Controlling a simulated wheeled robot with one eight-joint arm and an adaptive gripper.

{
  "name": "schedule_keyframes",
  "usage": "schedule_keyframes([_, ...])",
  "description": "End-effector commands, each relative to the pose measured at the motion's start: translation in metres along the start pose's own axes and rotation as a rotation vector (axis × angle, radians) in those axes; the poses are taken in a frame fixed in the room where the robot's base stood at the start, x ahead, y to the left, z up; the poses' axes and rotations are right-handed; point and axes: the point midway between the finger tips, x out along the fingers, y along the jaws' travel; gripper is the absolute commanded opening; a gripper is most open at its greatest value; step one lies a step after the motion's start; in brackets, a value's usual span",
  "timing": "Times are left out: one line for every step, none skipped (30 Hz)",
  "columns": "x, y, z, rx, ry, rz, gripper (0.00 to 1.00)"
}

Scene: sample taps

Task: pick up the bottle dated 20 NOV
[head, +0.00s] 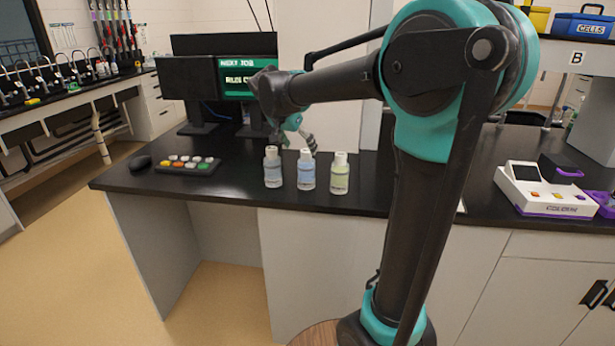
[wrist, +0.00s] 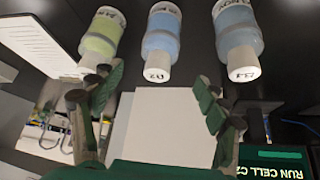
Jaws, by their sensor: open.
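Three capped bottles stand in a row on the black bench. In the head view they are a left blue bottle (head: 273,168), a middle blue bottle (head: 306,170) and a right yellow-green bottle (head: 339,174). The wrist view shows them in reverse order: yellow-green (wrist: 101,38), middle blue (wrist: 161,40), and the other blue (wrist: 238,38) at right. Their label print is upside down and cut off; the right one seems to include NOV, but I cannot read its day. My gripper (head: 300,132) is behind the bottles, partly hidden. Its fingers (wrist: 158,100) are spread, empty and apart from the bottles.
A button pad (head: 188,165) and a mouse (head: 139,162) lie left of the bottles. Monitors (head: 187,80) stand behind. A white device (head: 546,193) sits at the right. A lined white sheet (wrist: 45,42) shows near the yellow-green bottle. Bench is clear between pad and bottles.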

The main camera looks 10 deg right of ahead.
Motion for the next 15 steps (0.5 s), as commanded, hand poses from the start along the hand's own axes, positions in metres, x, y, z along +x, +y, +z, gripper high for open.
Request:
schedule_keyframes([0.011, 0.000, -0.001, 0.002, 0.000, 0.001, 0.75])
schedule_keyframes([0.017, 0.000, 0.000, 0.002, 0.000, 0.000, 0.75])
schedule_keyframes([0.025, 0.000, 0.000, 0.002, 0.000, 0.000, 0.75])
schedule_keyframes([0.031, 0.000, 0.000, 0.002, 0.000, 0.000, 0.75])
schedule_keyframes([0.036, 0.000, -0.001, 0.001, 0.000, 0.000, 0.75])
schedule_keyframes([0.043, 0.000, 0.000, 0.001, 0.000, 0.000, 0.75])
schedule_keyframes([0.047, 0.000, 0.000, 0.001, -0.001, 0.000, 0.75])
schedule_keyframes([0.051, 0.000, 0.000, 0.001, -0.001, 0.000, 0.75])
schedule_keyframes([0.056, 0.000, 0.000, 0.001, -0.001, 0.000, 0.75])
schedule_keyframes([0.059, 0.000, 0.000, 0.001, -0.001, 0.000, 0.75])
schedule_keyframes([0.061, 0.000, 0.000, 0.001, -0.001, 0.000, 0.75])
schedule_keyframes([0.064, 0.000, 0.000, 0.000, -0.001, -0.001, 0.75])
schedule_keyframes([0.065, 0.000, 0.000, 0.000, -0.001, -0.001, 0.75])
schedule_keyframes([0.066, 0.000, 0.001, 0.000, -0.001, -0.001, 0.75])
schedule_keyframes([0.068, 0.000, 0.001, 0.000, -0.001, -0.001, 0.75])
